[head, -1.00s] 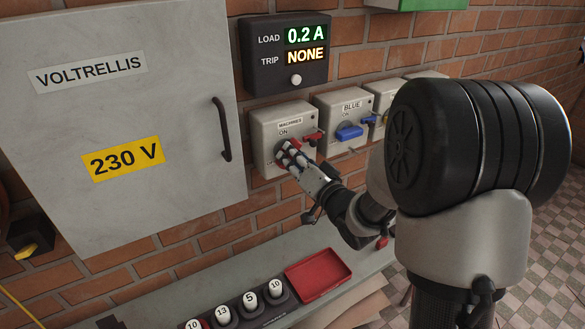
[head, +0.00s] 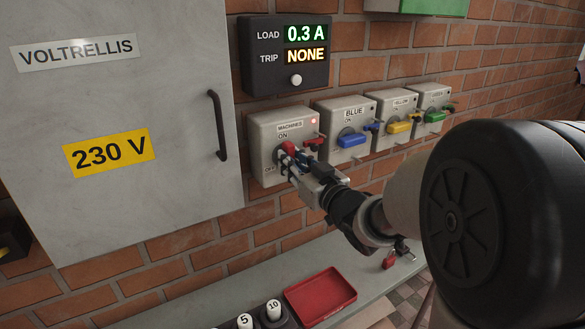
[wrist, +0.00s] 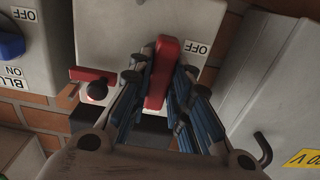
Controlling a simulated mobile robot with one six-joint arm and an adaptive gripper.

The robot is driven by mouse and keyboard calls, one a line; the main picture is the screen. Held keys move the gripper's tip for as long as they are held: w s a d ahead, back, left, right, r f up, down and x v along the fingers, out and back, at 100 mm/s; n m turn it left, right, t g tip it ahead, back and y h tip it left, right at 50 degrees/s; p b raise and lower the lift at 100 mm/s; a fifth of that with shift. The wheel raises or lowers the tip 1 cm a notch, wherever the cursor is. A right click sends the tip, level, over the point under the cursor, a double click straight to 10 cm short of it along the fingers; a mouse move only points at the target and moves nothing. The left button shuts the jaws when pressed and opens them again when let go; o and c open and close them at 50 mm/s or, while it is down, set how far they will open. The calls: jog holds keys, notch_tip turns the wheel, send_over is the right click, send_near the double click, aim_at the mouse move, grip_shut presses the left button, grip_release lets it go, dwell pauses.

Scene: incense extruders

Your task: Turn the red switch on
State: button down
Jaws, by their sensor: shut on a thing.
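The red switch handle (head: 288,147) is on the grey box labelled MACHINES (head: 262,132), with ON above it and OFF at its lower left. In the wrist view the red handle (wrist: 162,72) stands upright along the box, not toward the OFF label (wrist: 195,48). My gripper (head: 292,162) is shut on it; in the wrist view its blue-padded fingers (wrist: 158,100) lie on both sides of the handle. The fingers hide part of the handle and the ON label there. A small red lamp (head: 313,121) glows on the box.
A small red piece (head: 315,141) sticks out at the box's right side. Boxes with blue (head: 352,140), yellow (head: 399,127) and green (head: 434,116) handles stand to the right. The display (head: 290,55) above reads 0.3 A and NONE. A cabinet (head: 120,200) is at left, a red tray (head: 318,297) below.

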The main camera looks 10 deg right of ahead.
dwell(0.5)
jog(key=c, duration=1.5)
grip_release()
jog(key=v, duration=1.2)
